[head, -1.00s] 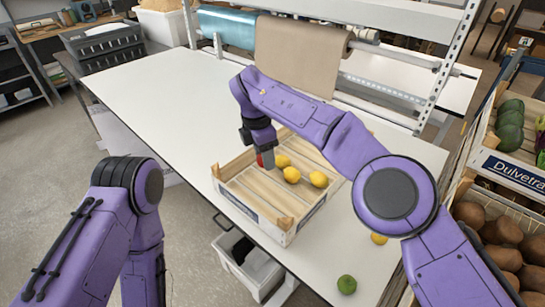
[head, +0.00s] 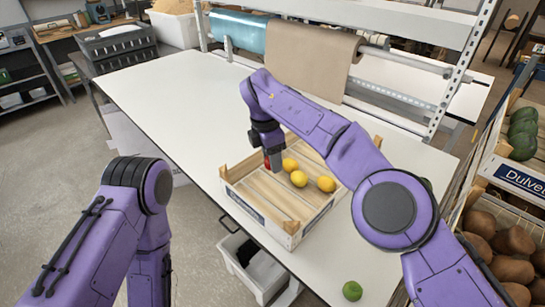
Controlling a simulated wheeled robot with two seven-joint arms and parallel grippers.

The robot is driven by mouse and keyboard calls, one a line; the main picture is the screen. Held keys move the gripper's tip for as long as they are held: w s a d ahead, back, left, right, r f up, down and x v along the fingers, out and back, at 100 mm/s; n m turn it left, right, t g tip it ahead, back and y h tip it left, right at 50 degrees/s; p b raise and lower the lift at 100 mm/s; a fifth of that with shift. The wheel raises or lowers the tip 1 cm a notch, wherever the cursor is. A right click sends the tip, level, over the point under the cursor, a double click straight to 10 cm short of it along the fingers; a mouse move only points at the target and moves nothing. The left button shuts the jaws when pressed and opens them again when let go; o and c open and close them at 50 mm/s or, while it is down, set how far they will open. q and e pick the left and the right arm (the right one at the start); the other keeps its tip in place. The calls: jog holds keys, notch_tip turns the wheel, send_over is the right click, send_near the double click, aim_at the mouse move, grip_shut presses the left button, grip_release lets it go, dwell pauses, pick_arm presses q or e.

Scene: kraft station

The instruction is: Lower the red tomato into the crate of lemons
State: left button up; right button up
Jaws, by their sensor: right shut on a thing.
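The wooden crate (head: 290,238) stands on the white table. Three yellow lemons show in it: one at the back (head: 290,164), one in the middle (head: 298,179) and one at the right (head: 326,184). My right gripper (head: 274,163) points down over the crate's back left part, left of the lemons. It is shut on the red tomato (head: 267,162), which shows only as a small red patch beside the fingers. I cannot tell whether the tomato touches the crate floor. My left arm shows at the lower left, but its gripper is out of view.
A green fruit (head: 352,291) lies on the table near the front edge. Produce crates with brown (head: 510,265) and green items stand at the right. A paper roll rack (head: 310,60) spans the back. The table's left part (head: 150,90) is clear.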

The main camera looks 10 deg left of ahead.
jog(key=b, duration=0.9)
send_over(273, 204)
jog(key=shift+a+f, duration=0.2)
jog(key=shift+f, duration=5.4)
jog(key=shift+f+b, duration=2.15)
jog(key=shift+f, duration=0.35)
jog(key=o, duration=1.1)
jog(key=shift+r, duration=0.1)
